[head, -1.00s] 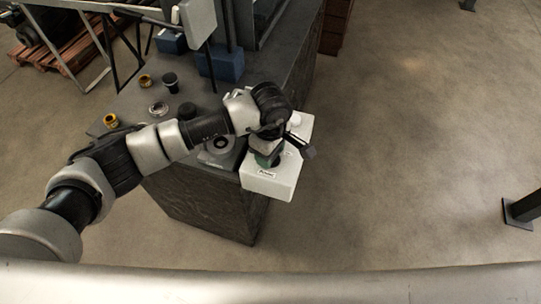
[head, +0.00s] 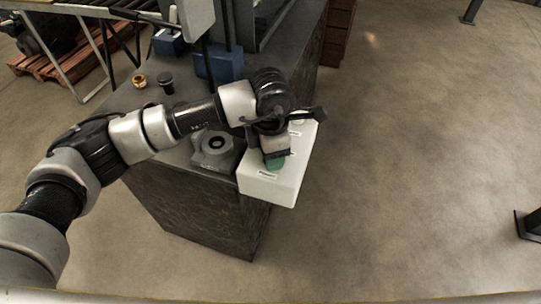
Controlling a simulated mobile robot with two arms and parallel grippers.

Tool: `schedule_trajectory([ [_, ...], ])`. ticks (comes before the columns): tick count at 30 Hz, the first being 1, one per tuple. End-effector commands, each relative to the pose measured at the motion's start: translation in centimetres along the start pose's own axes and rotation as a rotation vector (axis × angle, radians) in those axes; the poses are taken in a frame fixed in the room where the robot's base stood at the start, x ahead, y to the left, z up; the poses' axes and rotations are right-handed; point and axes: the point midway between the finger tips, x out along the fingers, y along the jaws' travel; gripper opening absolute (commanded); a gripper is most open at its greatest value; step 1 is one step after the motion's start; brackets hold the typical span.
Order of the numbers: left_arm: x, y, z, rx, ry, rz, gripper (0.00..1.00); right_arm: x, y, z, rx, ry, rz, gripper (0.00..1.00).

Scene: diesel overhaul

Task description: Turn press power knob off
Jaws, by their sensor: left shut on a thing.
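The white control box (head: 287,186) sits at the right corner of the dark bench, with a small label on its near edge that is too blurred to read now. A green knob (head: 273,164) shows on its top, just behind that label. My left gripper (head: 274,155) points down over the box and is shut on the green knob, which is partly hidden by the fingers. My right gripper is not in view.
A grey block with a round dark hole (head: 215,144) stands on the bench left of the box. A yellow ring part (head: 139,81), a black cylinder (head: 166,82) and a blue block (head: 220,64) lie further back.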

Motion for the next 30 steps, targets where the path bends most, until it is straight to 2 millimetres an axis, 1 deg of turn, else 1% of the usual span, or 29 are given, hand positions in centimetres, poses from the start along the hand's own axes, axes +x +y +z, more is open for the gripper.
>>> schedule_trajectory([
  [1, 0.12, 0.07, 0.02, -0.028, -0.002, 0.003, 0.27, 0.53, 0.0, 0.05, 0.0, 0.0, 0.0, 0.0],
  [10, -0.03, -0.01, 0.01, -0.149, -0.001, 0.002, 0.27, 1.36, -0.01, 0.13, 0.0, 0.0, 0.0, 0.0],
  [27, -0.18, 0.01, 0.03, -0.18, -0.002, 0.002, 0.27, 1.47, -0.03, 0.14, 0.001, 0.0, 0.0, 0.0],
  [28, -0.18, 0.01, 0.03, -0.18, -0.002, 0.002, 0.54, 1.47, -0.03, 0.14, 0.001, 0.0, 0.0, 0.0],
  [30, -0.17, 0.01, 0.03, -0.18, -0.002, 0.002, 0.65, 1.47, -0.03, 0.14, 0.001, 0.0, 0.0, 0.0],
])
